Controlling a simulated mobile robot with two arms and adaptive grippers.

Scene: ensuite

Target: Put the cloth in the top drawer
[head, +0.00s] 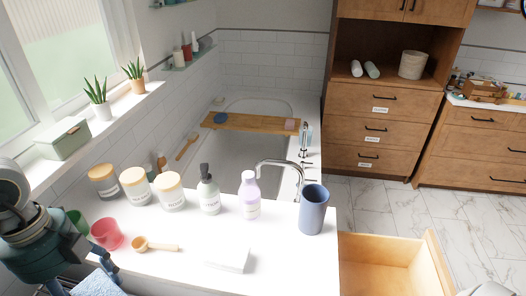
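A blue-and-white patterned cloth (97,284) shows at the bottom left, at the counter's front edge; its lower part is cut off by the frame. My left gripper (52,289) is low at the left edge, beside the cloth. My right gripper is not recognisable; only a grey piece of my arm shows bottom right.
The white counter (190,240) holds several lidded jars (136,187), a pump bottle (208,190), a lilac bottle (249,194), a blue cup (313,210), a pink cup (106,234), a wooden scoop (154,245) and a white block (228,258). Closed labelled drawers (381,125) stand behind.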

